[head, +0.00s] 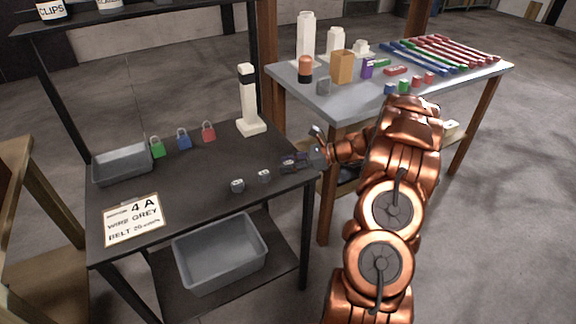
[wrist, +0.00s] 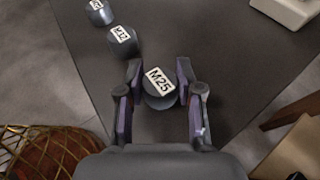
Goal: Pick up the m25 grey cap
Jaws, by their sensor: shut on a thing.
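The M25 grey cap (wrist: 160,88), with a white label on top, is between the two fingers of my gripper (wrist: 158,97) in the wrist view. The fingers are shut on it from both sides. I cannot tell whether the cap touches the table. A grey cap labelled M32 (wrist: 122,41) stands beside it, and another grey cap (wrist: 99,13) is farther off. Those two caps also show in the head view (head: 237,186) (head: 264,176).
The dark table (head: 200,215) also holds a grey tray (head: 122,165), padlocks (head: 183,139), a white post (head: 249,105) and a sign (head: 133,219). A grey bin (head: 220,255) sits below. A second table (head: 340,105) with blocks and coloured bars stands behind.

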